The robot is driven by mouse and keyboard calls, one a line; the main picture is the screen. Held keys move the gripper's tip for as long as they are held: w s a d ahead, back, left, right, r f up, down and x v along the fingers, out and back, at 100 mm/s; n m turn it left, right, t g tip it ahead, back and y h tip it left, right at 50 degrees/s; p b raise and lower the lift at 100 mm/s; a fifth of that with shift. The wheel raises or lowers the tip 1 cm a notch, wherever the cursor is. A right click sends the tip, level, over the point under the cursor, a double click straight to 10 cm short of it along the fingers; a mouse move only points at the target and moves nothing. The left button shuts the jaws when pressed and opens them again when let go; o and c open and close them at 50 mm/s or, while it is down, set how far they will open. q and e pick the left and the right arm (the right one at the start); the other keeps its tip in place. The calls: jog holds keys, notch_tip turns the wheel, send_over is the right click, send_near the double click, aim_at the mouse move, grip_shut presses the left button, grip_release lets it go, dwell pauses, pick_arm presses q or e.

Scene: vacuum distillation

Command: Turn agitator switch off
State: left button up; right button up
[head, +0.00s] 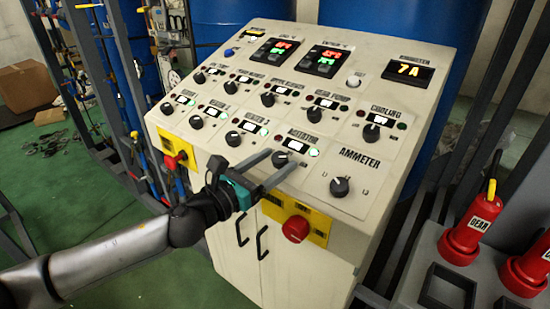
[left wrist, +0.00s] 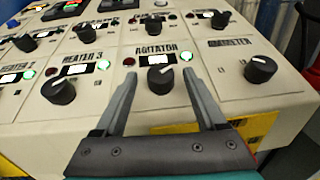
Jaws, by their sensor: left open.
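The agitator switch is a black rotary knob (left wrist: 160,78) under the "AGITATOR" label, between a red lamp and a lit green lamp (left wrist: 188,57) in the left wrist view. In the head view the knob (head: 280,159) is at the lower middle of the sloped control panel (head: 340,110). My left gripper (head: 282,166) is open, with its fingers pointing at the panel. In the left wrist view its fingertips (left wrist: 161,76) lie on either side of the agitator knob. I cannot tell whether they touch it. My right gripper is not in view.
The heater 3 knob (left wrist: 58,90) is left of the gripper and the ammeter knob (left wrist: 261,68) right of it. A red emergency knob (head: 295,229) on a yellow plate sits below. Red cylinders (head: 470,228) stand in a dark rack at the right.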

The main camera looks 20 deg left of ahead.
pick_arm(q)
jog(key=shift+w+d, duration=0.15)
jog(key=shift+w, duration=0.15)
grip_shut()
dwell(0.6)
